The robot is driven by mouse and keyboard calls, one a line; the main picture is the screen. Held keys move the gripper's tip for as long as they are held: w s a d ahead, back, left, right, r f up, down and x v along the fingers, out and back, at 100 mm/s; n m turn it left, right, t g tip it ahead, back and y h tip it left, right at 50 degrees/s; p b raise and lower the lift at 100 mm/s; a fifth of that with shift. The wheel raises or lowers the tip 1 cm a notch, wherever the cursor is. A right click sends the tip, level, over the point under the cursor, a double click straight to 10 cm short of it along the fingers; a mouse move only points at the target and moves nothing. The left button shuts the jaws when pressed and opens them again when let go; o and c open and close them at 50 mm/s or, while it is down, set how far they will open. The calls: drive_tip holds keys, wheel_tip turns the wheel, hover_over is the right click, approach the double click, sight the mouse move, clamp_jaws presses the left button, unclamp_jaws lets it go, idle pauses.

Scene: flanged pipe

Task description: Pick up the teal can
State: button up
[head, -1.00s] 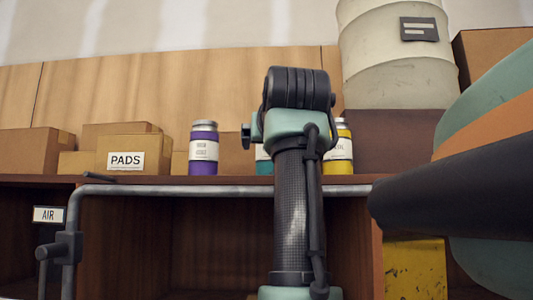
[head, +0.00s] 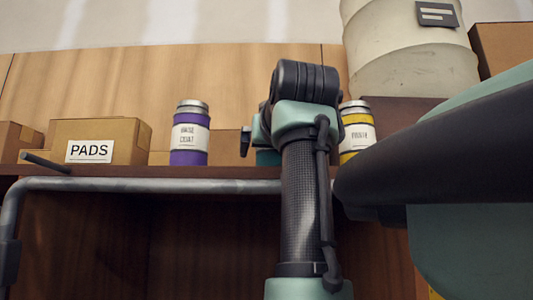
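The teal can (head: 267,158) stands on the shelf between a purple can and a yellow can. Only a thin teal sliver of it shows at the left edge of my arm; my arm hides the rest. My arm rises up the middle of the head view in front of the shelf.
A purple can (head: 190,135) stands left, and a yellow can (head: 356,130) stands right, partly covered by my arm. A grey pipe (head: 150,185) runs along the shelf's front edge (head: 215,172). A PADS box (head: 125,135) is left; a pale drum (head: 410,55) stands behind right.

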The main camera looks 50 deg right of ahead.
drive_tip(key=shift+s+a+r, duration=0.45)
drive_tip(key=shift+s+a, duration=0.1)
drive_tip(key=shift+s, duration=0.2)
drive_tip(key=shift+c, duration=0.4)
drive_tip(key=shift+s+a, duration=0.15)
drive_tip(key=shift+s, duration=0.05)
drive_tip(key=shift+c, duration=1.4)
drive_tip(key=shift+w+d+f, duration=0.15)
drive_tip(key=shift+w+d, duration=0.1)
drive_tip(key=shift+w, duration=0.05)
drive_tip(key=c, duration=0.4)
drive_tip(key=shift+f, duration=0.1)
clamp_jaws()
